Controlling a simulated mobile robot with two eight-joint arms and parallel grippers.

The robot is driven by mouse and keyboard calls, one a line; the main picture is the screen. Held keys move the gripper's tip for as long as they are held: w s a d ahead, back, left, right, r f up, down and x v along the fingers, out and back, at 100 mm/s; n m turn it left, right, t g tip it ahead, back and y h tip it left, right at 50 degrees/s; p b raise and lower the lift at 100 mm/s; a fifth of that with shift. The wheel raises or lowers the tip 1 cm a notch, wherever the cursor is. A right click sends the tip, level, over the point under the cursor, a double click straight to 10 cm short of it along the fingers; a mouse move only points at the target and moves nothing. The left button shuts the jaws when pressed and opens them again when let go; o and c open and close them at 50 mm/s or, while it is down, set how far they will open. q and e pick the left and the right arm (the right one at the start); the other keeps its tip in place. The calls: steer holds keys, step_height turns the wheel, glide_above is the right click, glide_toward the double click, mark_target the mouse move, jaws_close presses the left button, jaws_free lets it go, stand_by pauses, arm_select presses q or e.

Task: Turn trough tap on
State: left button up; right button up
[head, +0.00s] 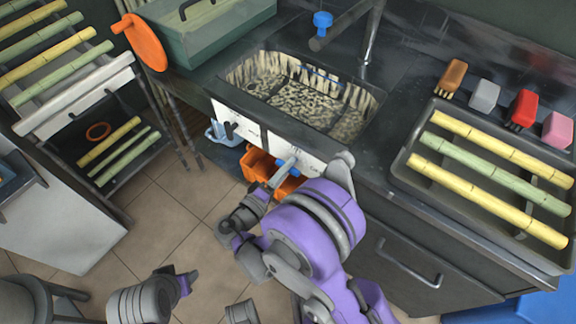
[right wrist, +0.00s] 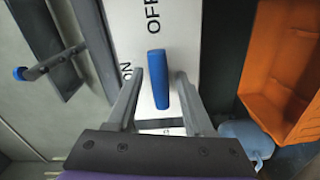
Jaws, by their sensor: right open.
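The trough (head: 352,118) is a basin with a mottled dark and cream inside, set in the dark counter. White panels (head: 236,122) are on its front. In the right wrist view the blue tap handle (right wrist: 158,82) stands on a white plate (right wrist: 190,25) marked OFF above and ON at the left. The handle points toward OFF. My right gripper (head: 280,176) is at the trough's front, its open fingers on either side of the handle; contact cannot be told. My left gripper (head: 186,283) is low at the left, its opening unclear.
Orange crates (head: 256,164) are below the trough front. A light blue container (head: 222,132) is left of them. A tray (head: 402,170) of canes lies on the counter at right. A cane rack (head: 75,120) stands at left; tiled floor (head: 160,205) is open between.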

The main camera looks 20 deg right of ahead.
jaws_close()
steer(key=shift+m, duration=0.4)
steer(key=m, duration=1.1)
stand_by(0.4)
stand_by(0.5)
